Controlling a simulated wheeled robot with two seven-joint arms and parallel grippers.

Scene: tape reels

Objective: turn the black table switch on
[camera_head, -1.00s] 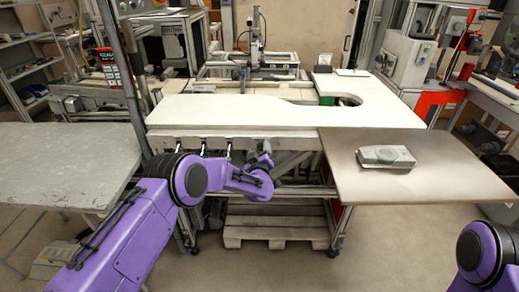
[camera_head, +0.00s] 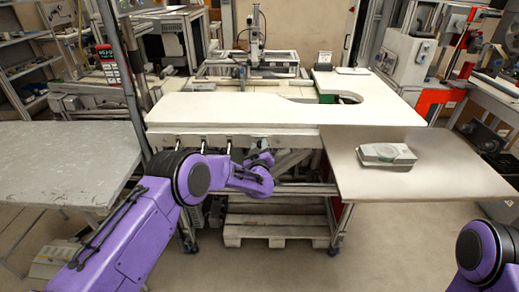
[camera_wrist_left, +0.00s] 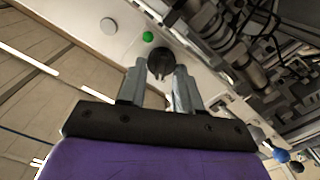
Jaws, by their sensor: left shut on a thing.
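The black table switch (camera_wrist_left: 160,63) is a round dark knob on the pale front panel of the table, in the left wrist view. My left gripper (camera_wrist_left: 159,74) has its two grey fingers on either side of the knob, shut on it. In the head view my left gripper (camera_head: 262,148) is at the front edge of the white table (camera_head: 220,110), and the switch cannot be made out there. Only a purple part of my right arm shows at the lower right; its gripper is out of view.
A green button (camera_wrist_left: 148,37) and a pale round button (camera_wrist_left: 108,25) sit near the switch on the panel. A grey-green device (camera_head: 386,154) lies on the metal side table (camera_head: 450,180) at right. A wooden pallet (camera_head: 275,229) lies under the table.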

